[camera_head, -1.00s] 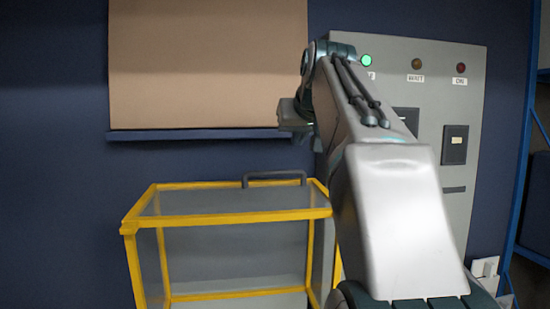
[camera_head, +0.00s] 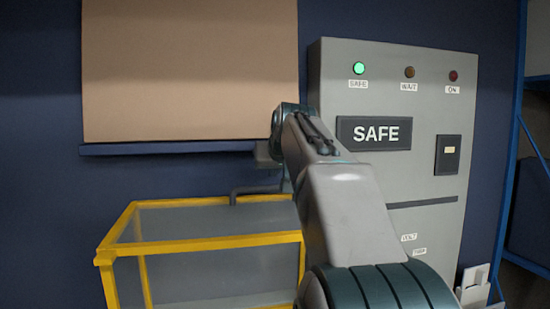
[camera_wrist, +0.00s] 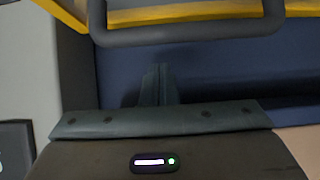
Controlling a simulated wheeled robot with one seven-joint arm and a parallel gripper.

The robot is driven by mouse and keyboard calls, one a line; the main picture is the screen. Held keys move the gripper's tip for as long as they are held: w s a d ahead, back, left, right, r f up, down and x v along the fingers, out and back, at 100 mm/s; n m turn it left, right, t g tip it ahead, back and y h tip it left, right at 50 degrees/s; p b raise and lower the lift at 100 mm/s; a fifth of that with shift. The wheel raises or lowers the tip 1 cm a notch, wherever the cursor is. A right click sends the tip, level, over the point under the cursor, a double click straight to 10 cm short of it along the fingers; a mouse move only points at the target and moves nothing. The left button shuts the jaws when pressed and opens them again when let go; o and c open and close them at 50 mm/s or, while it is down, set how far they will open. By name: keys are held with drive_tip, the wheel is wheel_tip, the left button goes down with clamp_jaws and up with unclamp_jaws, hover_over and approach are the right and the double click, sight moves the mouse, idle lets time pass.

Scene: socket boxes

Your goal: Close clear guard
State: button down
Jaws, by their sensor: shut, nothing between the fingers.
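The clear guard (camera_head: 118,243) is a see-through box with a yellow frame at the lower left of the head view. A grey bar handle (camera_head: 234,192) stands at its back top edge. In the wrist view the handle (camera_wrist: 185,37) crosses the top, with the guard's yellow frame (camera_wrist: 190,13) behind it. My gripper (camera_wrist: 158,72) is shut and empty, its fingertips pointing at the handle with a small gap in the picture. In the head view my gripper (camera_head: 268,155) is just above the handle and partly hidden by my arm.
A grey control panel (camera_head: 395,215) stands to the right, with a lit green lamp (camera_head: 359,68) and a display (camera_head: 373,133) reading SAFE. A tan board (camera_head: 190,70) with a blue ledge (camera_head: 165,147) hangs on the dark blue wall. A blue post (camera_head: 515,150) stands far right.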

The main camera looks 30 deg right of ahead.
drive_tip(key=shift+s+a+f, duration=0.2)
drive_tip(key=shift+s+a, duration=0.1)
drive_tip(key=shift+s, duration=0.35)
drive_tip(key=shift+s+a+f, duration=0.1)
drive_tip(key=shift+s+f, duration=0.05)
drive_tip(key=shift+s, duration=0.1)
drive_tip(key=shift+s+f, duration=0.1)
drive_tip(key=shift+f, duration=0.25)
drive_tip(key=shift+s, duration=0.1)
